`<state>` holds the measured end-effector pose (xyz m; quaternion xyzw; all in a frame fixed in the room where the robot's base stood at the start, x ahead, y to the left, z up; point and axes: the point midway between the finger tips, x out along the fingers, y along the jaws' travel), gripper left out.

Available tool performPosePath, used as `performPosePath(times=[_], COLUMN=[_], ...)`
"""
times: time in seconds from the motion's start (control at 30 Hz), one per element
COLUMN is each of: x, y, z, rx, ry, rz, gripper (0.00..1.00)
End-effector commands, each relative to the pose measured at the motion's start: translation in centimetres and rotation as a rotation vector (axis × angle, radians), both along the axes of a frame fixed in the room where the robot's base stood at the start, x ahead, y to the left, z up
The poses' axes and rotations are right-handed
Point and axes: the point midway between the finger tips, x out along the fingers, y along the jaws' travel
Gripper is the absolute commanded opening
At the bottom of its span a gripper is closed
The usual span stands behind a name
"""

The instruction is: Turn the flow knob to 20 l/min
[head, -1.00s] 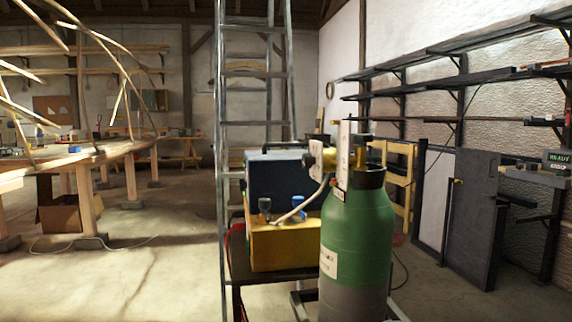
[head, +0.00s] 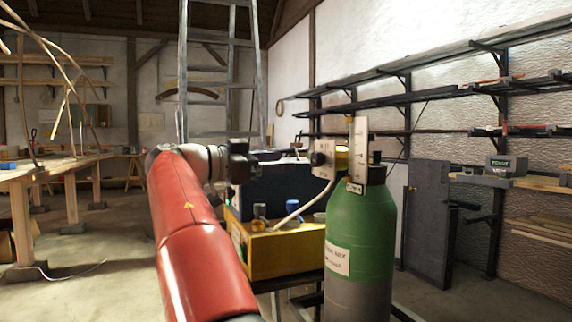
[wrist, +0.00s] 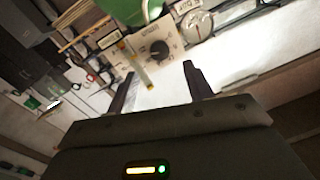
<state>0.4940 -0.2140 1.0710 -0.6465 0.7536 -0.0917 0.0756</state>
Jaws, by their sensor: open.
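The flow knob (wrist: 160,48) is a dark round knob on a pale scale plate (wrist: 148,40), near the top middle of the wrist view. Its scale figures are too small to read. In the head view the knob (head: 319,158) shows side-on, on the regulator above the green gas cylinder (head: 358,225). A yellowish tube (wrist: 138,68) and a round gauge (wrist: 198,26) flank the knob in the wrist view. My gripper (wrist: 159,70) is open and empty, its fingers pointing toward the knob but apart from it. In the head view my gripper (head: 242,162) is left of the regulator.
A yellow case (head: 280,252) with a hose stands on a dark stand left of the cylinder, a dark blue box (head: 275,188) behind it. A ladder (head: 222,70) rises behind. Shelves (head: 425,100) line the right wall. Open floor lies left of my arm.

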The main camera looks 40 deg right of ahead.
Motion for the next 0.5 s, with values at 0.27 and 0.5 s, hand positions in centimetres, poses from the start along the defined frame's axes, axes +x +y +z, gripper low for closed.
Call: performPosePath(times=[0.27, 0.5], x=[-0.8, -1.1], y=[-4.5, -6.9], z=[0.1, 0.1], rx=[0.003, 0.004], ry=[0.003, 0.002], rz=[-0.002, 0.001], gripper=[0.52, 0.52])
